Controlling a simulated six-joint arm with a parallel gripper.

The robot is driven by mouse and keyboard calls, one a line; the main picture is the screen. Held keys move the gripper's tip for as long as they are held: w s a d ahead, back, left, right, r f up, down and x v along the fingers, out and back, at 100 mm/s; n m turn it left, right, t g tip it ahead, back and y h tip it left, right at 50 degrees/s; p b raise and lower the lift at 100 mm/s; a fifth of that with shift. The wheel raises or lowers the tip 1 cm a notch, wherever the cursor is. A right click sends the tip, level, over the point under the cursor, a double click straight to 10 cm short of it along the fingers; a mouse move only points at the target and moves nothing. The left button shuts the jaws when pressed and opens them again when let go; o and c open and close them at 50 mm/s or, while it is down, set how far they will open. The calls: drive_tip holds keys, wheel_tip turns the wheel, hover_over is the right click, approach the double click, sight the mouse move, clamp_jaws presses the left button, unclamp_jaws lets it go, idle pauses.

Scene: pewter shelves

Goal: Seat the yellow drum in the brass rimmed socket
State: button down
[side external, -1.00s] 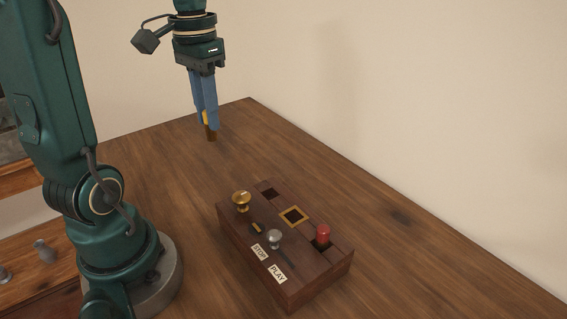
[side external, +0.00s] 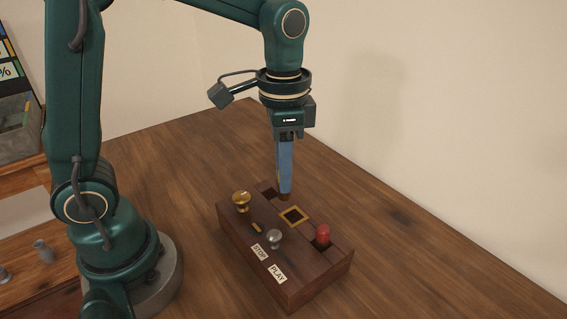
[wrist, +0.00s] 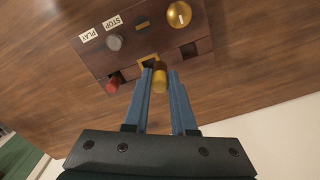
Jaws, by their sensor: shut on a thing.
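My gripper (side external: 285,188) is shut on the yellow drum (wrist: 160,76), which shows between the fingertips in the wrist view. In the side view the fingers hide most of the drum, and only a brownish lower end (side external: 285,197) shows below them. The brass rimmed socket (side external: 301,209) is the square middle opening on top of the dark wooden box (side external: 248,243). It is empty. The held drum is above the box, near the socket's far-left side in the side view. In the wrist view the socket's rim (wrist: 149,56) is partly hidden behind a finger and the drum.
A red drum (side external: 322,233) stands in the opening nearest the viewer. A plain empty opening (side external: 268,187) is at the other end. A brass knob (side external: 241,199), a silver knob (side external: 274,238) and STOP and PLAY labels are on the box. The table around it is clear.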

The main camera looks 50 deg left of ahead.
sight(293, 202)
drive_tip(key=shift+w+d+f, duration=0.25)
drive_tip(key=shift+d+f, duration=0.55)
drive_tip(key=shift+d, duration=0.2)
drive_tip(key=shift+f, duration=1.8)
drive_tip(key=shift+f, duration=0.15)
drive_tip(key=c, duration=0.7)
unclamp_jaws()
drive_tip(key=shift+c, duration=0.2)
